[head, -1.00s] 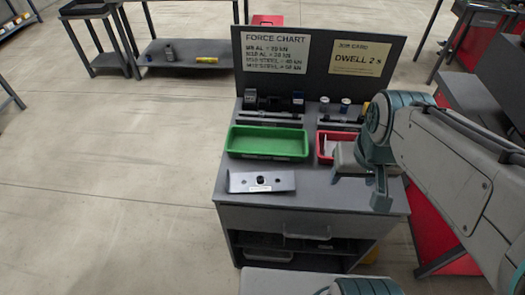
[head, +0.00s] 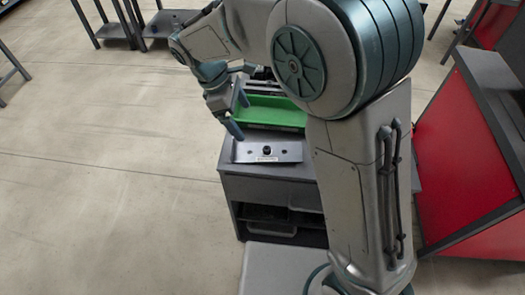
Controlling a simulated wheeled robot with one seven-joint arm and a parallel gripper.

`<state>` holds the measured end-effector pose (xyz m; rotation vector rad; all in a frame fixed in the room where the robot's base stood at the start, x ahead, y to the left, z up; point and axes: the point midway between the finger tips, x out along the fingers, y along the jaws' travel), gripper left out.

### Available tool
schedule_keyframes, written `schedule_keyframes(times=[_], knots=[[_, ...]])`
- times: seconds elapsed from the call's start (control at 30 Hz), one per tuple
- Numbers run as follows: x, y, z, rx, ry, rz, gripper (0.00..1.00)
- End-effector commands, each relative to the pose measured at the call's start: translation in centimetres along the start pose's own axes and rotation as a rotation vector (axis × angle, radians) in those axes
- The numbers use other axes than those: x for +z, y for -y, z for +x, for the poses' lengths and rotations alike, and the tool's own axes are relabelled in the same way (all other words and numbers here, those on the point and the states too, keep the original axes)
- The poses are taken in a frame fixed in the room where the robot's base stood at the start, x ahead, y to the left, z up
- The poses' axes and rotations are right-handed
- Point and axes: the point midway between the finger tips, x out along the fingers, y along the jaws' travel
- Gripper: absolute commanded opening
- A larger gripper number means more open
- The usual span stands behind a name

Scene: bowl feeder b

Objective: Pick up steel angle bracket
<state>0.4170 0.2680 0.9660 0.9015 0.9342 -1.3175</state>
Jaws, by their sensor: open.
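I cannot make out a steel angle bracket for certain in the head view. A flat grey metal plate (head: 285,151) with a dark knob or hole in its middle, smaller holes and a pale label lies on the front of the bench top. My gripper (head: 239,114) is open and empty. It is above the left side of the bench, its fingers at the left end of a green tray (head: 262,115). The plate lies just to the right of and below the fingers in the picture. My arm hides the right part of the bench.
The grey bench (head: 262,185) has a drawer front and an open shelf below. A red-sided cabinet (head: 468,160) stands to the right. Dark tables stand at the back left. The floor to the left is clear.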

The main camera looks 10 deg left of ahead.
Motion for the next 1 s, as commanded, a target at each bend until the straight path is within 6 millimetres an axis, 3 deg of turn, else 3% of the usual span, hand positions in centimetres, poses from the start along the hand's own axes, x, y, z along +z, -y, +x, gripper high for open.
schedule_keyframes(times=[0.17,0.5,0.77,1.0], knots=[[-0.9,0.0,1.2,0.001,0.017,-0.039,0.89],[-0.8,0.0,7.4,0.000,0.016,-0.036,0.89],[-0.8,0.0,9.4,0.001,0.015,-0.035,0.89],[-1.0,-0.1,12.9,0.001,0.015,-0.036,0.89]])
